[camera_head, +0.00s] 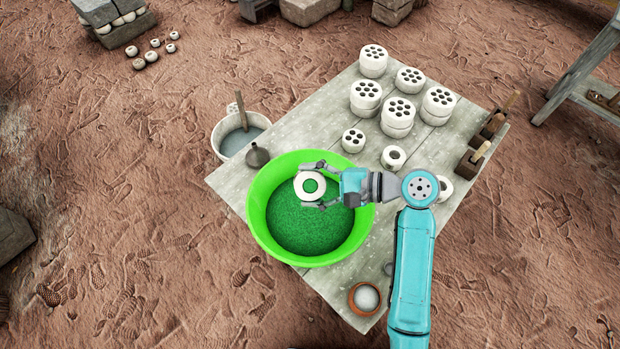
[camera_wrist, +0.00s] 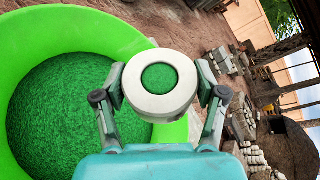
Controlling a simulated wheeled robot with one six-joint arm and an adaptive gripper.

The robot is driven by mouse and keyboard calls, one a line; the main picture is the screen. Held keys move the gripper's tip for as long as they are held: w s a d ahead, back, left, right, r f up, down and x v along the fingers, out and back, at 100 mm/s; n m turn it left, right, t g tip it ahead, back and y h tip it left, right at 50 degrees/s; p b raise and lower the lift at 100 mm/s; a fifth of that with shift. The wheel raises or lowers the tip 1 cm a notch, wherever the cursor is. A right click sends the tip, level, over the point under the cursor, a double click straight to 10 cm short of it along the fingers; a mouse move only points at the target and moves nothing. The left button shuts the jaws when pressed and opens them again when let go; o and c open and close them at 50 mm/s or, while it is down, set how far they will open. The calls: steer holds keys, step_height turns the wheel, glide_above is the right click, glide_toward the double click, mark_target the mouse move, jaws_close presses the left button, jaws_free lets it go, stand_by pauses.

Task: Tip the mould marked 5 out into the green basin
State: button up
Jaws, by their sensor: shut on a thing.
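My gripper (camera_head: 312,186) is shut on a white round mould (camera_head: 298,187), a thick ring with one wide hole. It holds the mould by its outer sides above the back part of the green basin (camera_head: 255,213). The mould's open face points up and looks about level. Green shows inside its hole in both views; in the wrist view the mould (camera_wrist: 138,100) seems filled with green grains. No number is readable on it. The basin (camera_wrist: 95,28) is bright green and holds a bed of dark green grains (camera_head: 300,232).
The basin stands on a grey table (camera_head: 330,280). Other single-hole white moulds (camera_head: 393,152) and several many-holed white blocks (camera_head: 365,97) stand behind and right. A funnel (camera_head: 258,157), a pale bucket (camera_head: 220,135) and a clay bowl (camera_head: 358,306) are near the basin.

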steer(key=n, duration=0.1)
steer(key=f+n+t+y, duration=0.1)
steer(key=n, duration=0.1)
steer(key=shift+w, duration=0.2)
steer(key=n, duration=0.1)
steer(key=n+t+y, duration=0.1)
steer(key=n, duration=0.1)
steer(key=shift+w+f+n+y, duration=0.3)
steer(key=shift+f, duration=0.05)
steer(key=n, duration=0.2)
steer(key=n+y, duration=0.1)
steer(key=n, duration=0.1)
steer(key=shift+n+y, duration=0.3)
steer(key=shift+f, duration=0.2)
stand_by(1.0)
